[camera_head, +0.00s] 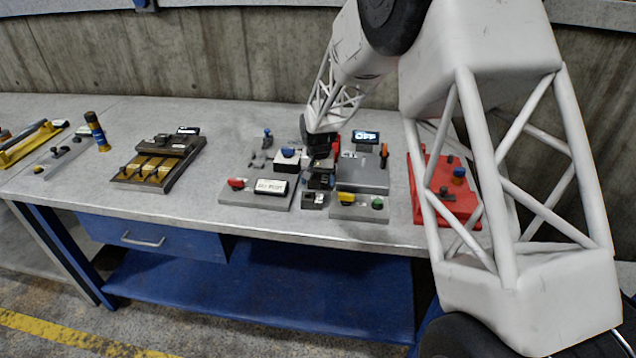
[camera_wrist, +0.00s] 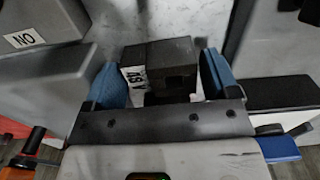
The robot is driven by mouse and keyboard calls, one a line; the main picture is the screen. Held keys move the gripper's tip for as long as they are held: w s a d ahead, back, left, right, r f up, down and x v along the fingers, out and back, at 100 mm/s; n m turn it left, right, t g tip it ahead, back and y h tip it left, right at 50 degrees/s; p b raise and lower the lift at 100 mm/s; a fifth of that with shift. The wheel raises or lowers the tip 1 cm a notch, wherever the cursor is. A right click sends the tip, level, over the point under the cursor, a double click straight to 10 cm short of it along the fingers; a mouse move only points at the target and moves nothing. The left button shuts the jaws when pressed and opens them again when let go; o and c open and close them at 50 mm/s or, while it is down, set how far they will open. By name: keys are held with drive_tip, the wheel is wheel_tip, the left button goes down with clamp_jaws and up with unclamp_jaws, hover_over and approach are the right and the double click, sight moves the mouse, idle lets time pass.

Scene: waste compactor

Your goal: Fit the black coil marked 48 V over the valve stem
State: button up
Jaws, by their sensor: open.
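A black block-shaped coil (camera_wrist: 158,66) with a white label, turned sideways and reading like 48 V, sits in the wrist view. My gripper (camera_wrist: 160,84) is open, with one blue finger pad on each side of the coil. A narrow gap shows on the coil's right; the left pad is very near its labelled side, and I cannot tell if it touches. In the head view my gripper (camera_head: 320,170) is low among small devices at the middle of the bench, and the coil cannot be made out clearly there. I cannot identify the valve stem in either view.
A grey box with a lit OFF display (camera_head: 365,137) stands just right of my gripper. A plate with a red knob (camera_head: 237,184) lies left, a plate with yellow and green buttons (camera_head: 360,203) in front, and a red plate (camera_head: 440,195) farther right. Bare bench (camera_head: 225,135) shows at left.

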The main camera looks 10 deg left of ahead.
sight(319, 176)
drive_tip(key=shift+c, duration=0.5)
drive_tip(key=c, duration=0.7)
drive_tip(key=shift+o, duration=0.2)
drive_tip(key=shift+r, duration=0.2)
wheel_tip(319, 176, up, 10)
drive_tip(key=shift+f, duration=0.15)
drive_tip(key=shift+d, duration=0.1)
drive_tip(key=w+d+r+m, duration=0.2)
drive_tip(key=d+m, duration=0.4)
drive_tip(key=m, duration=0.3)
drive_tip(key=w+d+r+m, duration=0.3)
drive_tip(key=w+d+m, duration=0.1)
drive_tip(key=d+m, duration=0.3)
drive_tip(key=shift+d+m, duration=0.2)
drive_tip(key=shift+m, duration=1.1)
